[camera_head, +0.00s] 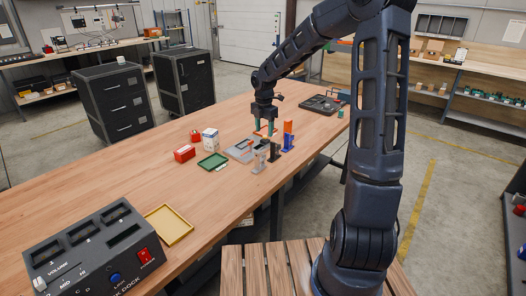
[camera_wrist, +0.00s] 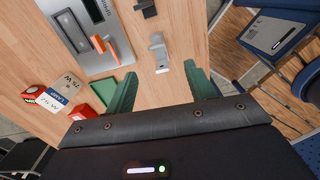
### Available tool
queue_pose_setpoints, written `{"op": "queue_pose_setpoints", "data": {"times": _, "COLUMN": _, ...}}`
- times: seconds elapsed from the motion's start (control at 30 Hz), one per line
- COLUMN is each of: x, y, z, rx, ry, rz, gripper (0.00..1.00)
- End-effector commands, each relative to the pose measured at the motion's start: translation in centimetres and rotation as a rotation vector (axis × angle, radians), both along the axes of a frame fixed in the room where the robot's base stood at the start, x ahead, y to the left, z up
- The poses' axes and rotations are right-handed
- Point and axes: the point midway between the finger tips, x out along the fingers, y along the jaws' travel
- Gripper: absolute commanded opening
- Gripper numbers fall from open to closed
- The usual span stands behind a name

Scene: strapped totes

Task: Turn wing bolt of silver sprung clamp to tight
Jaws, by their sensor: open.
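The silver clamp (camera_head: 259,161) stands near the table's right edge in the head view, in front of a black clamp. In the wrist view the silver clamp (camera_wrist: 160,52) is seen from above, with a pale flat piece at its upper end. I cannot make out the wing bolt's turn clearly. My gripper (camera_head: 266,127) points down above the clamps in the head view. Its two green fingers are apart in the wrist view (camera_wrist: 160,72), one on each side of the silver clamp's lower end. Nothing is held, and I see no contact.
A black clamp (camera_head: 274,152) and a blue clamp with orange (camera_head: 288,136) stand close by. The near tabletop has free room.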

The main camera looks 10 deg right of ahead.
Motion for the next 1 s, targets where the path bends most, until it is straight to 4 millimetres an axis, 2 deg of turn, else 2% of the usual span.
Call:
{"op": "queue_pose_setpoints", "data": {"times": 0.27, "x": 0.5, "y": 0.5, "z": -1.4, "rx": 0.014, "ry": 0.008, "rz": 0.053, "gripper": 0.55}}
{"op": "queue_pose_setpoints", "data": {"times": 0.7, "x": 0.5, "y": 0.6, "z": -8.4, "rx": 0.014, "ry": 0.011, "rz": 0.051, "gripper": 0.55}}
{"op": "queue_pose_setpoints", "data": {"times": 0.83, "x": 0.5, "y": 0.5, "z": -10.0, "rx": 0.012, "ry": 0.009, "rz": 0.051, "gripper": 0.55}}
{"op": "queue_pose_setpoints", "data": {"times": 1.0, "x": 0.5, "y": 0.6, "z": -11.1, "rx": 0.013, "ry": 0.006, "rz": 0.049, "gripper": 0.55}}
